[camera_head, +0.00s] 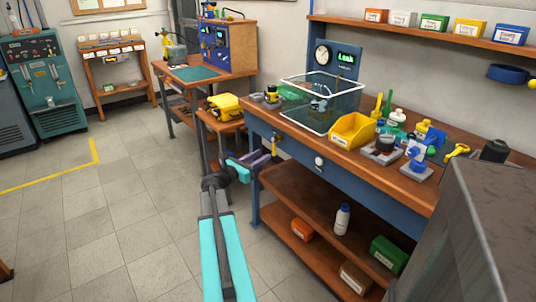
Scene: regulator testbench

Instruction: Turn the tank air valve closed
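The clear water tank (346,112) with a white rim stands on the wooden bench. My gripper (273,156) is at the end of my cyan arm, just below and left of this fitting. I cannot tell whether they touch. The fingers are small and dark, and their gap is not clear.
A round white fitting (319,162) sits farther right on the apron. A yellow bin (353,131) and several regulator parts crowd the bench top. A yellow case (225,106) rests on a low side table. A lower shelf (315,222) holds boxes and a bottle. The floor at left is clear.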

